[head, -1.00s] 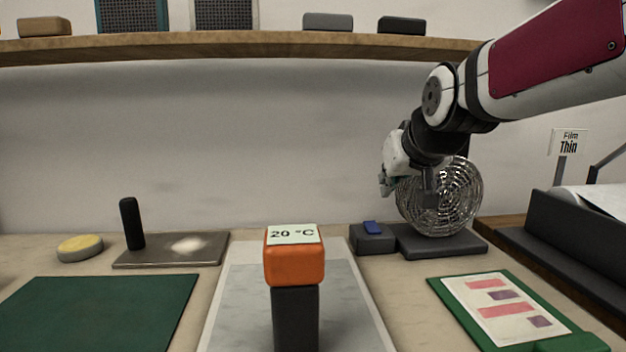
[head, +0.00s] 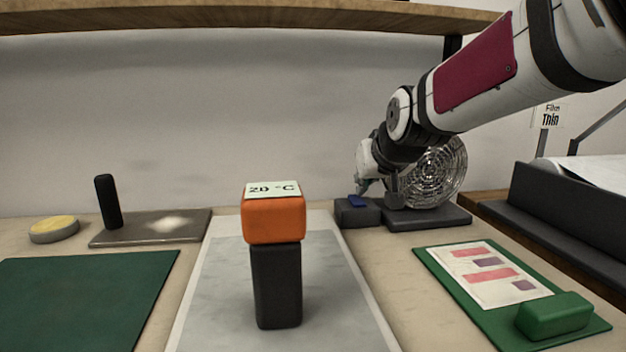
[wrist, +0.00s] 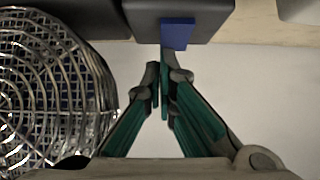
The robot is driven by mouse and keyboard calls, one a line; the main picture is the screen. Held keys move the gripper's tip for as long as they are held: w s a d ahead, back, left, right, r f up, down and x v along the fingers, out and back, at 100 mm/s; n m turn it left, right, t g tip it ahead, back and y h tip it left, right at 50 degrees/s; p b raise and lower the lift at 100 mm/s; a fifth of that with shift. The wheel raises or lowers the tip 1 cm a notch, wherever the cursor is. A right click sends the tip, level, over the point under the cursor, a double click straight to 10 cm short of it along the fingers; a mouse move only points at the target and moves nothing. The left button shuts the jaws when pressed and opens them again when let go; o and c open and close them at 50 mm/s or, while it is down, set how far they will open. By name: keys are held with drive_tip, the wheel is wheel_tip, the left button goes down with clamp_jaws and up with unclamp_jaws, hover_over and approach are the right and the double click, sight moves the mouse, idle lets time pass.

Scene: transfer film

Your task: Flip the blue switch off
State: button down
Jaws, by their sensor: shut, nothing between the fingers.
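The blue switch (head: 357,201) sits on top of a small dark grey box (head: 352,216) at the back of the table. In the wrist view the blue switch (wrist: 177,34) shows on the box's edge, just beyond the fingertips. My gripper (head: 361,189) is shut and empty, right above the switch in the head view. In the wrist view my gripper (wrist: 163,68) has its green-lined fingers together, pointing at the switch. I cannot tell whether a fingertip touches it.
A round wire-caged fan (head: 432,176) stands on a dark base (head: 428,217) close right of the switch box. An orange block labelled 20 °C (head: 273,220) stands on a dark post in front. A green board (head: 520,310) lies front right.

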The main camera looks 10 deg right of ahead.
drive_tip(key=shift+w+p, duration=0.1)
drive_tip(key=shift+p, duration=0.3)
drive_tip(key=shift+w+f+g+p, duration=0.2)
drive_tip(key=shift+g+p, duration=0.2)
drive_tip(key=shift+p, duration=0.15)
drive_tip(key=shift+s, duration=0.1)
drive_tip(key=shift+s+f, duration=0.1)
drive_tip(key=shift+s+f+b, duration=0.1)
drive_tip(key=shift+s+b, duration=0.2)
drive_tip(key=shift+s, duration=0.45)
